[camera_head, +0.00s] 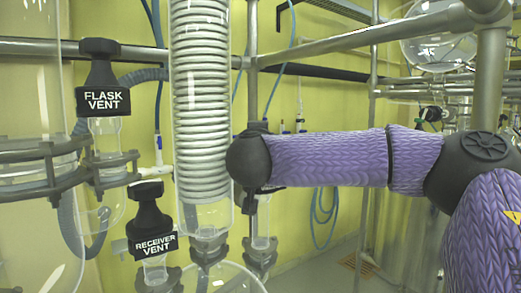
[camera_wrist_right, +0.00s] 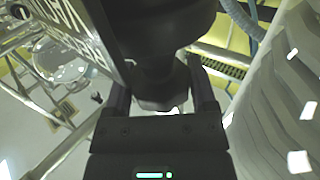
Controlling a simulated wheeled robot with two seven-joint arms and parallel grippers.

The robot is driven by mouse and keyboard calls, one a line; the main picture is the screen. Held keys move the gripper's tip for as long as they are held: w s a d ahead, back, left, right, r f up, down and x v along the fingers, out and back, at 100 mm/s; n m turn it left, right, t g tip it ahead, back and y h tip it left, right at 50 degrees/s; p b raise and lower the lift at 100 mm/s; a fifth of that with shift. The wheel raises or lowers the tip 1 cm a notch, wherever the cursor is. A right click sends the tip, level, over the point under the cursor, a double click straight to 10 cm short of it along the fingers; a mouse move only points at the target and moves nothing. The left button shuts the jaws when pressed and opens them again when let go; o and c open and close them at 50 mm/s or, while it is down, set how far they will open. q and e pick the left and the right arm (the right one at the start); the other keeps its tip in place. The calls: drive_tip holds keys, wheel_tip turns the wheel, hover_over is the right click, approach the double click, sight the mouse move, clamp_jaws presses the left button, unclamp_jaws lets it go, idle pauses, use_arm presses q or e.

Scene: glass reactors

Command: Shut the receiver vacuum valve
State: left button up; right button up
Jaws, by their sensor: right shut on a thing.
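My right arm, in a purple sleeve, comes in from the right in the head view and ends at a black joint in front of the glassware. My right gripper (camera_wrist_right: 159,100) shows in the right wrist view, its two fingers closed on either side of a dark valve knob (camera_wrist_right: 156,78). The knob is wide at the top and narrows between the fingers. In the head view the arm hides this spot. My left gripper is not in view.
A black valve marked RECEIVER VENT (camera_head: 152,230) stands left of the coiled glass condenser (camera_head: 201,95). Another marked FLASK VENT (camera_head: 101,82) is above it. Metal frame bars (camera_head: 345,42) cross behind and above my arm. Blue hoses (camera_head: 323,220) hang at the back.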

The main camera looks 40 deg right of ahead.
drive_tip(key=shift+r, duration=0.1)
idle(0.3)
drive_tip(key=o, duration=1.2)
drive_tip(key=shift+c, duration=0.2)
